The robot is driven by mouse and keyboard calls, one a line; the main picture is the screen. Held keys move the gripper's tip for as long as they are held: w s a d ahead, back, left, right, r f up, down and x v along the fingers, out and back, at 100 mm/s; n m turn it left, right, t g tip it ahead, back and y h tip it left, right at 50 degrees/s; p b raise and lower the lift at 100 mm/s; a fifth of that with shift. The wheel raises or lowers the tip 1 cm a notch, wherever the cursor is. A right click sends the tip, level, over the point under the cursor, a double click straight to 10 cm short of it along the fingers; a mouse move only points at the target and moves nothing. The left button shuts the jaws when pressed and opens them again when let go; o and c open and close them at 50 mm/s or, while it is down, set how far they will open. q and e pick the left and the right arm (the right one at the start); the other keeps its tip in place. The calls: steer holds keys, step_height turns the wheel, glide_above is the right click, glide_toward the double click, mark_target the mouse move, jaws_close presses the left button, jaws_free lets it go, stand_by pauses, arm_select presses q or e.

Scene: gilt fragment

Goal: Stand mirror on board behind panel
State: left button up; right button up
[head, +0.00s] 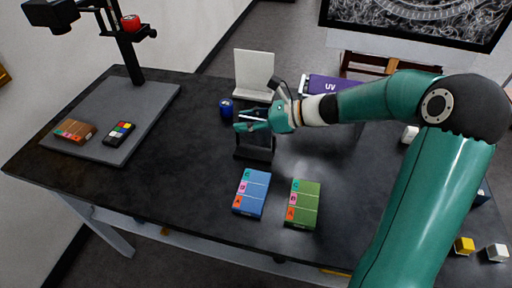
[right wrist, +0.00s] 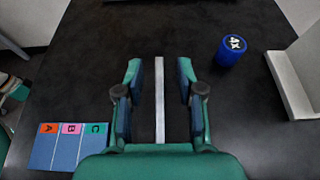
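My right gripper (head: 252,122) is open around a thin upright plate that looks like the mirror (head: 255,143). Its dark face shows below the gripper in the head view. In the right wrist view the plate's pale top edge (right wrist: 159,95) lies between the open fingertips (right wrist: 160,75), with a gap on each side. The grey board (head: 96,100) lies at the table's left under a black column. A small brown panel (head: 75,130) rests on its front left, beside a colour chart (head: 119,132). My left gripper is not in view.
A white angled card (head: 254,70) and a blue pot (head: 226,110) stand behind my gripper. A blue card (head: 252,192) and a green card (head: 302,203) lie in front. A purple UV box (head: 325,85) is behind my arm. The table between board and gripper is clear.

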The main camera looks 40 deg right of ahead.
jaws_close()
steer(key=shift+r, duration=0.15)
stand_by(0.4)
